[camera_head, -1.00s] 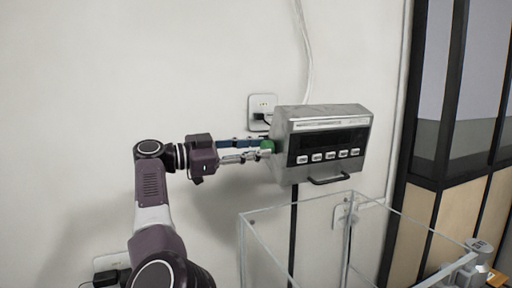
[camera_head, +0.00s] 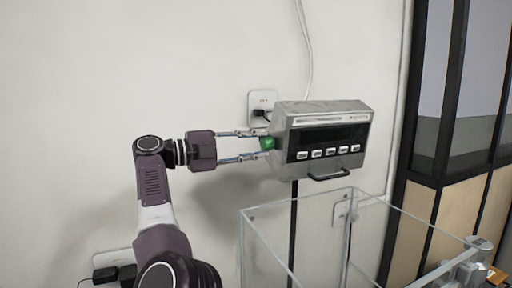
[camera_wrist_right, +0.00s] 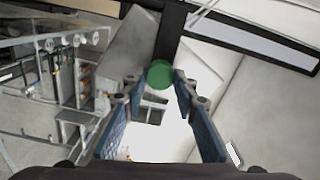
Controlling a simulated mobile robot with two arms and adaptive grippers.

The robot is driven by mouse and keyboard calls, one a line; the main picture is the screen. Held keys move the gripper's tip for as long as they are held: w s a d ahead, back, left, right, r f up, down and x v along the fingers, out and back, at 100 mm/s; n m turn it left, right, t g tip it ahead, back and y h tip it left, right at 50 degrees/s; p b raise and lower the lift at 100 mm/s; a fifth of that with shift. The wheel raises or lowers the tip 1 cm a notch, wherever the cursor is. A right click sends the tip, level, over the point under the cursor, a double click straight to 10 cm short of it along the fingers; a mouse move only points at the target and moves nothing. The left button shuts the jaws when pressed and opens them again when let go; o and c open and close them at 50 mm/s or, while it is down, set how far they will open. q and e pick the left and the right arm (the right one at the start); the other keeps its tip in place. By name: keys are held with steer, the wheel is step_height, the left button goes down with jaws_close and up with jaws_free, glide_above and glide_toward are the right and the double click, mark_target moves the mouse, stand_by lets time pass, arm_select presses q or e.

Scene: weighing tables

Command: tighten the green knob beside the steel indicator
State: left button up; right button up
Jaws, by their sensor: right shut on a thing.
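The steel indicator (camera_head: 328,140) is a grey box with a dark display and a row of pale buttons, in front of the wall. The green knob (camera_head: 267,143) is on its left side. My right gripper (camera_head: 264,144) reaches in from the left with one finger above and one below the knob, shut on it. In the right wrist view the green knob (camera_wrist_right: 159,74) sits between the tips of the two blue-padded fingers (camera_wrist_right: 158,82). The exact contact is too small to see. My left gripper is not in view.
A wall socket (camera_head: 262,103) with a plug is just behind the knob. A clear glass enclosure (camera_head: 268,246) stands below the indicator. A dark-framed partition (camera_head: 424,182) is at the right.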

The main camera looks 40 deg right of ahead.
steer(key=m+b, duration=0.1)
steer(key=m, duration=0.5)
steer(key=shift+f, duration=0.1)
steer(key=m, duration=0.6)
steer(key=shift+m, duration=0.3)
stand_by(0.3)
steer(key=o, duration=1.2)
steer(key=shift+c, duration=0.2)
steer(key=shift+w+a, duration=0.1)
steer(key=v, duration=0.7)
